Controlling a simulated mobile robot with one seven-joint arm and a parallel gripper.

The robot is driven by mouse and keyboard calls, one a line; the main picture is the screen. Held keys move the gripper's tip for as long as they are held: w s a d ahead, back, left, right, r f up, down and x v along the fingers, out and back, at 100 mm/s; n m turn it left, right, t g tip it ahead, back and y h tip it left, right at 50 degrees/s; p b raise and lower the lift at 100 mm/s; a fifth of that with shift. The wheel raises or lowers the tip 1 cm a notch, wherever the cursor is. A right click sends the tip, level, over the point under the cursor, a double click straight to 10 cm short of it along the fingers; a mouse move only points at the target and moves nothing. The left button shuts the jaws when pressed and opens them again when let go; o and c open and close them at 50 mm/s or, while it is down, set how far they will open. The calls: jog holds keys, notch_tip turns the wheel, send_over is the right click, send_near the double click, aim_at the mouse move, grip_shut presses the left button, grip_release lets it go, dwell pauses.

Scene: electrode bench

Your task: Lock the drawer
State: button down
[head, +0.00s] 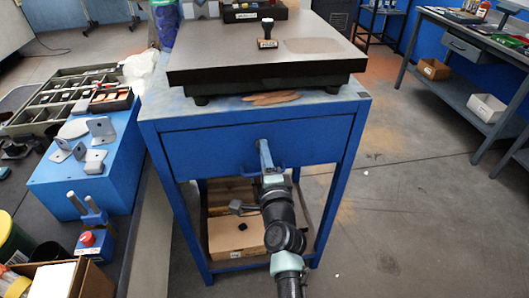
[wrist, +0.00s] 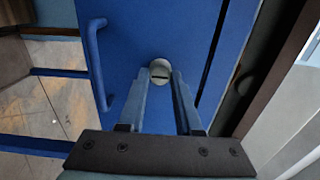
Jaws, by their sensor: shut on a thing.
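The blue drawer front (head: 215,146) sits under the top of a blue bench and looks closed. In the wrist view, the drawer front (wrist: 125,45) fills the middle, with its bar handle (wrist: 94,60) to the left. A round silver lock (wrist: 160,66) with a dark slot sits on the front; the slot runs across the picture, at right angles to the handle. My gripper (wrist: 163,78) is shut on the lock, one fingertip on each side. In the head view my gripper (head: 265,152) reaches the drawer front, and the lock is hidden behind it.
A dark surface plate (head: 255,77) with a small stamp-like tool (head: 267,33) stands on the bench. Cardboard boxes (head: 233,238) lie on the lower shelf. A cluttered side table (head: 150,215) stands close on the left. The floor to the right is free.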

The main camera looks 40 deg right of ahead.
jog(key=c, duration=0.6)
grip_release()
jog(key=p+v, duration=0.3)
jog(key=v, duration=1)
